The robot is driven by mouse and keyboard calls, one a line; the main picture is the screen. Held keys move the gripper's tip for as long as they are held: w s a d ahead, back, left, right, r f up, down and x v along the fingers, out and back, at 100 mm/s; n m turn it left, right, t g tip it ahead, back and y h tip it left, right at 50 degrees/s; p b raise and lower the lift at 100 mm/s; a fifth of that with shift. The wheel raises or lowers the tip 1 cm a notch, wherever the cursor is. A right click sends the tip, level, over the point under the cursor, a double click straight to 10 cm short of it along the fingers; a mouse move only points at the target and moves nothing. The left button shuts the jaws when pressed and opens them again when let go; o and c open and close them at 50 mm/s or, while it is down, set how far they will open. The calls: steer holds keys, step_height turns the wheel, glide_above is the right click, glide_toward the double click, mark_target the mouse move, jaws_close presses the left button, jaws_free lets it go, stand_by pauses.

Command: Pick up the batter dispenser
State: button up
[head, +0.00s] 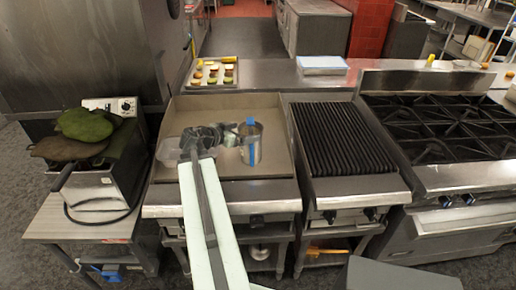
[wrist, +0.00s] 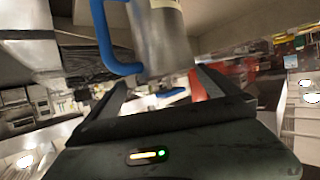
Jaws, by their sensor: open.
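The batter dispenser (head: 253,151) is a metal cylinder with a blue handle, standing upright on the flat griddle (head: 262,188). In the wrist view the dispenser (wrist: 168,42) is close, with its blue handle at its left and its upper part cut off by the frame. My gripper (head: 230,134) is just left of the dispenser in the head view. In the wrist view my gripper (wrist: 160,82) has its two fingers spread apart, with nothing held between them. The dispenser shows beyond the fingertips; I cannot tell whether they touch it.
A ribbed grill (head: 342,138) stands right of the griddle, then a burner stove (head: 440,128). A fryer (head: 105,185) with green and brown things on top stands left. A tray of round food (head: 213,85) and a pale box (head: 321,70) lie behind.

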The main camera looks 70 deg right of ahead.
mark_target(256, 130)
steer(key=shift+d+f, duration=0.45)
steer(key=shift+d, duration=0.1)
steer(key=x, duration=0.1)
steer(key=b+x, duration=0.2)
steer(key=x, duration=0.1)
steer(key=shift+w+d+f, duration=0.1)
steer(key=shift+w+f, duration=0.15)
steer(key=shift+w, duration=0.05)
steer(key=shift+s+d+b, duration=0.15)
steer(key=shift+d+b, duration=0.1)
steer(key=shift+b, duration=0.05)
steer(key=shift+a, duration=0.1)
steer(key=c, duration=2)
